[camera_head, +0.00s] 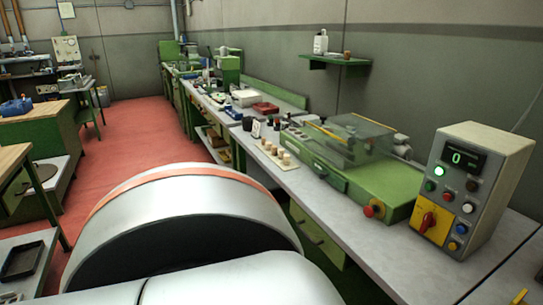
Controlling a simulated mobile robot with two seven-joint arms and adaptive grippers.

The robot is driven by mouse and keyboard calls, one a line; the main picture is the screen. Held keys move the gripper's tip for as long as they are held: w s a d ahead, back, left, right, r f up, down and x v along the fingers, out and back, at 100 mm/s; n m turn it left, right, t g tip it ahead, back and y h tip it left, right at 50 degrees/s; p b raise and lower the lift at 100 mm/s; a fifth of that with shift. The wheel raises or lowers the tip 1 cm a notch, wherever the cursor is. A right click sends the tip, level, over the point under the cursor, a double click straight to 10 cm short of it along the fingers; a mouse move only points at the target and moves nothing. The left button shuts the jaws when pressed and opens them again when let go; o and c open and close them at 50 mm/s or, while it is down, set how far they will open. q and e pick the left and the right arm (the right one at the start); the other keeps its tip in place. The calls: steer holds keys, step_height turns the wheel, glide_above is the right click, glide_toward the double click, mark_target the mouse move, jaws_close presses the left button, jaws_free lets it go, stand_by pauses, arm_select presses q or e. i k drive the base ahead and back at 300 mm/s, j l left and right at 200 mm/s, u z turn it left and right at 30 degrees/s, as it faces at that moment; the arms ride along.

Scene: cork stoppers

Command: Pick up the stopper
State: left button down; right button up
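Several small cork-coloured stoppers (268,146) stand in a group on a pale board (291,167) on the long grey workbench. They are small in the picture, and I cannot tell which one is the task's stopper. A small brown object (347,54), perhaps also a stopper, is on the green wall shelf (334,61). Neither of my grippers is in view. Large white rounded parts of my own body fill the lower middle and hide part of the floor and the bench front.
A green machine with a clear cover (349,139) stands on the bench right of the stoppers. A grey control box (478,190) is at the right end. A white bottle (320,42) is on the shelf. The red floor (135,140) is open at left.

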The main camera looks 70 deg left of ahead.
mark_target(281, 152)
steer(key=u, duration=2.25)
steer(key=i+j+z, duration=0.1)
steer(key=z, duration=0.3)
steer(key=i+j+z, duration=0.1)
steer(key=z, duration=0.3)
steer(key=j+z, duration=0.15)
steer(key=z, duration=0.2)
steer(key=i+j+z, duration=0.1)
steer(key=j+z, duration=0.15)
steer(key=j, duration=0.2)
steer(key=i+j+z, duration=0.1)
steer(key=j+z, duration=0.15)
steer(key=j, duration=0.25)
steer(key=j+z, duration=0.15)
steer(key=j, duration=0.8)
steer(key=i, duration=0.05)
